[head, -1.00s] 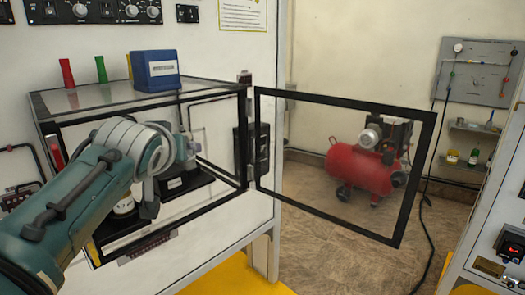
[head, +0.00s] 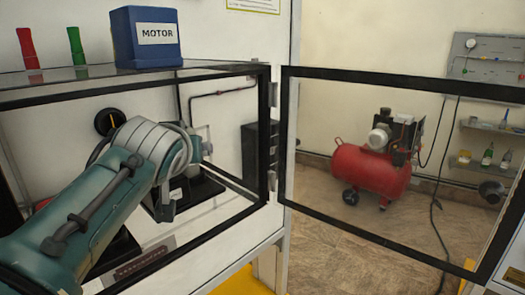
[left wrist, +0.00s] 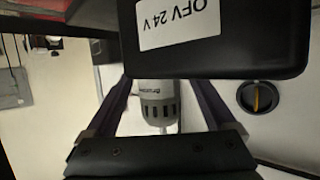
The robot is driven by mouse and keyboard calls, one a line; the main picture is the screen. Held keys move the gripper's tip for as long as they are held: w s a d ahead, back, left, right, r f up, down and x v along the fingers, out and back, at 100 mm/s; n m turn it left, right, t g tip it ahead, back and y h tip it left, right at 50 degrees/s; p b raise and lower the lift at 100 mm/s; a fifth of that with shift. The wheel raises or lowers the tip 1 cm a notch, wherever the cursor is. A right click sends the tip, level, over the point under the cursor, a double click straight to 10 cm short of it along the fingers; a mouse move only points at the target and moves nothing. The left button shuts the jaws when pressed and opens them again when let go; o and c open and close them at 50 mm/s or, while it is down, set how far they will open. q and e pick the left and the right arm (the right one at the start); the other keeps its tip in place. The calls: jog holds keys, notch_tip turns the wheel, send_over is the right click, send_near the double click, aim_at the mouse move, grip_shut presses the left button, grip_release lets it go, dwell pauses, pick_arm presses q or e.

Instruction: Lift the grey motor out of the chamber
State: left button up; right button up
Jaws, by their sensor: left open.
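The grey motor (left wrist: 158,103), a small light-grey cylinder with dark slots, shows in the left wrist view between the two fingers of my left gripper (left wrist: 157,88). The fingers are open, with a gap on each side of it. In the head view my left arm reaches through the open front of the glass-walled chamber (head: 225,73). A black block labelled "OFV 24 V" (left wrist: 215,50) fills the top of the left wrist view, close to the motor. My right gripper is not in view.
The black-framed chamber door (head: 385,80) stands swung open to the right. A red compressor (head: 368,170) is on the floor behind the door.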

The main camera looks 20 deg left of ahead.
pick_arm(q)
jog(key=shift+s+d, duration=0.1)
jog(key=shift+c, duration=0.8)
grip_shut()
